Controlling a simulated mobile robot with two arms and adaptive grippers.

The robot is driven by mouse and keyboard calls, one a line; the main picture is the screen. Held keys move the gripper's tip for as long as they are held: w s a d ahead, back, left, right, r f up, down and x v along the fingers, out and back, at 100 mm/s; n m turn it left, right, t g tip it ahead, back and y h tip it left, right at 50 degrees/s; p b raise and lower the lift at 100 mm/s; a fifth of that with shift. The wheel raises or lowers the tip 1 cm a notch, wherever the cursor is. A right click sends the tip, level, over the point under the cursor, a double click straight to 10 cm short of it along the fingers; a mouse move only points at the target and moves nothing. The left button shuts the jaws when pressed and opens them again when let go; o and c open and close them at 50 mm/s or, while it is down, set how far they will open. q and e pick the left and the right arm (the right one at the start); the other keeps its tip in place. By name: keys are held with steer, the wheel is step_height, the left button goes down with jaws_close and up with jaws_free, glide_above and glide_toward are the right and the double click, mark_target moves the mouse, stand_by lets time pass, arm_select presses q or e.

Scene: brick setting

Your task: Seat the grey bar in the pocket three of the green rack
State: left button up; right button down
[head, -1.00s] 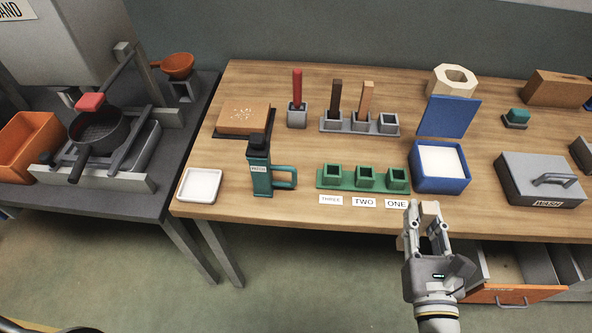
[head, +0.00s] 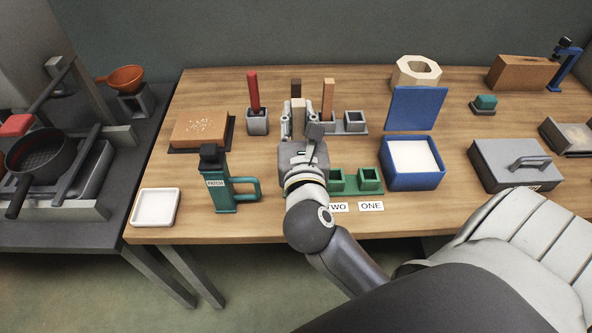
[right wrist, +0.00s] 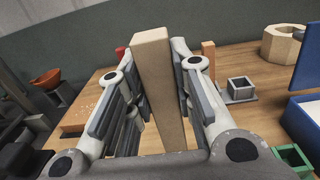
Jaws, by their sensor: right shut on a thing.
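My right gripper (head: 299,122) is shut on a pale beige bar (head: 298,105), which stands roughly upright between the fingers in the right wrist view (right wrist: 157,80). No bar in view looks plainly grey. The green rack (head: 350,190) lies on the table, with pocket two (head: 337,180) and pocket one (head: 370,180) empty in the head view. My right gripper and arm cover its left end, including pocket three and its label. The gripper appears over or behind that end; its exact height is unclear. My left gripper is not in view.
Behind the gripper, a grey rack (head: 354,126) holds a dark bar (head: 296,86) and an orange-brown bar (head: 328,97). A teal bottle (head: 218,188) is left of the arm, a blue box (head: 412,178) right of the green rack.

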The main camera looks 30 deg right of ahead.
mark_target(300, 137)
steer(key=shift+w+d+f+h, duration=0.15)
steer(key=shift+d+f+h, duration=0.05)
steer(key=shift+f+h, duration=0.1)
step_height(300, 137, down, 4)
steer(key=shift+d+f+b, duration=0.1)
steer(key=shift+f+b, duration=0.1)
steer(key=shift+b, duration=0.2)
steer(key=shift+f, duration=2.45)
steer(key=shift+f+b, duration=0.2)
steer(key=shift+b, duration=0.2)
steer(key=c, duration=1.3)
jaws_free()
steer(key=shift+o, duration=0.2)
steer(key=shift+r, duration=0.15)
